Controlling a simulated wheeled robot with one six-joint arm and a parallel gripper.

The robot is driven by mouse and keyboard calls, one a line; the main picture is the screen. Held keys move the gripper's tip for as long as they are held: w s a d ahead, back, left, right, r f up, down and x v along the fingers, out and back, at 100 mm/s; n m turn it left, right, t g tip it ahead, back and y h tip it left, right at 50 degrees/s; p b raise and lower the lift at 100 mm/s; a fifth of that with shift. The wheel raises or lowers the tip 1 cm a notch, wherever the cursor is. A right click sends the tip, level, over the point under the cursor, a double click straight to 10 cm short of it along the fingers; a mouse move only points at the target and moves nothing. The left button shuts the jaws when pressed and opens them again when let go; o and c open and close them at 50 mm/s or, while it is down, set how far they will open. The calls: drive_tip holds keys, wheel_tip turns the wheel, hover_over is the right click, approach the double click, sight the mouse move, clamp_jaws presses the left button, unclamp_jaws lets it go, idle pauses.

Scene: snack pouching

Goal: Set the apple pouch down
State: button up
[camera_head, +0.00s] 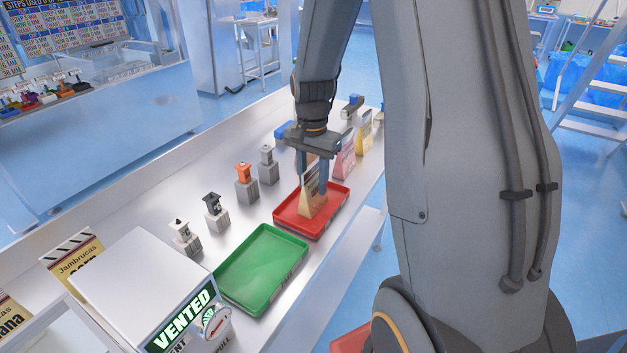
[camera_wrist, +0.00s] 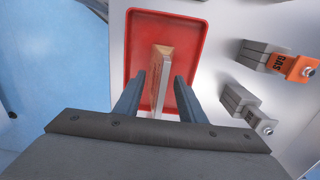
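The apple pouch (camera_head: 311,200), tan and brown with a dark upper part, stands upright in the red tray (camera_head: 334,218); its label cannot be read. My gripper (camera_head: 312,184) is over the tray with one finger on each side of the pouch. In the wrist view the pouch (camera_wrist: 161,75) stands between the fingers of my gripper (camera_wrist: 159,80), and narrow gaps show on both sides of it. The fingers look open around it. The red tray (camera_wrist: 139,30) lies under it.
A green tray (camera_head: 262,268) is beside the red one. Small blocks with black, orange and grey tops, such as the orange one (camera_head: 244,175), line the bench on the left. Pink (camera_head: 345,158) and yellow (camera_head: 364,135) pouches stand behind my gripper. A white vented box (camera_head: 140,280) is at the front.

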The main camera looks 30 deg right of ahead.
wheel_tip(320, 180, up, 12)
drive_tip(key=shift+w+f+b, duration=0.1)
drive_tip(key=shift+f+b, duration=0.15)
drive_tip(key=shift+b, duration=0.9)
drive_tip(key=shift+r, duration=0.15)
drive_tip(key=s+a+f+n, duration=0.5)
drive_tip(key=s, duration=0.2)
drive_tip(key=s+a+f+n+t, duration=0.1)
drive_tip(key=s+a+f+n, duration=0.4)
drive_tip(key=s+n, duration=0.1)
drive_tip(key=shift+s, duration=0.7)
